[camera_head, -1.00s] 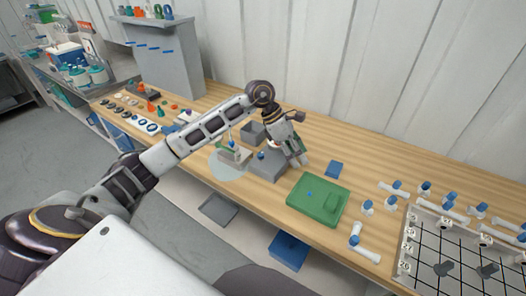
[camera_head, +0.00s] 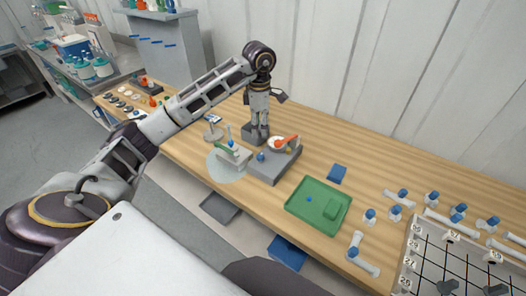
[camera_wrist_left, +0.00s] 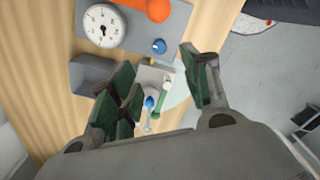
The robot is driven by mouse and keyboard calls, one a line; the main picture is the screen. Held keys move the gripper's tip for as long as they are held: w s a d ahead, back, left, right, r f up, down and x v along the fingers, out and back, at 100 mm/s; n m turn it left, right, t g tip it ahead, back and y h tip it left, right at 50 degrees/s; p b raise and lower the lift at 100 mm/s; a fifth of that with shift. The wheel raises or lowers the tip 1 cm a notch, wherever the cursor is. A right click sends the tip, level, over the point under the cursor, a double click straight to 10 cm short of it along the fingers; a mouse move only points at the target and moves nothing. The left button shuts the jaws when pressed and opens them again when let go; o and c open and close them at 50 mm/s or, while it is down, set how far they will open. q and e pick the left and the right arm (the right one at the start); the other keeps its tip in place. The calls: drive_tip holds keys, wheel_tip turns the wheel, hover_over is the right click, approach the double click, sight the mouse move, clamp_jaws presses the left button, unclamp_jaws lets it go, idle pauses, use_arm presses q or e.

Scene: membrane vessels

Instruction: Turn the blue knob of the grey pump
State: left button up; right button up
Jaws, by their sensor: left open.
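The grey pump (camera_head: 274,168) sits on the wooden bench, with a white gauge, an orange lever (camera_head: 288,140) and a small blue knob (camera_head: 261,157) on it. In the left wrist view the pump (camera_wrist_left: 176,22) is at the top, with the blue knob (camera_wrist_left: 158,46) beside the round gauge (camera_wrist_left: 103,25). My left gripper (camera_head: 257,136) points down, behind and left of the pump in the head view. In the wrist view its fingers (camera_wrist_left: 157,70) are spread apart and empty, with the knob beyond the tips and between them. My right gripper is not in view.
A pale block (camera_head: 232,157) with green- and blue-topped pieces stands left of the pump. A grey box (camera_wrist_left: 92,75) is close to the fingers. Blue-capped white fittings and a gridded board are farther right.

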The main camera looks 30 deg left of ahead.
sight(260, 155)
use_arm(q)
wheel_tip(260, 155, down, 11)
drive_tip(key=shift+a+f+p, duration=0.1)
drive_tip(key=shift+f+p, duration=0.1)
drive_tip(key=shift+p, duration=0.5)
drive_tip(key=shift+f, duration=1.1)
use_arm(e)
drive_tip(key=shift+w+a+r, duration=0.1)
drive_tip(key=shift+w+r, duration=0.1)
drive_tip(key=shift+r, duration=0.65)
use_arm(q)
drive_tip(key=shift+c, duration=0.4)
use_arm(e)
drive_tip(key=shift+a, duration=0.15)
use_arm(q)
drive_tip(key=c, duration=1)
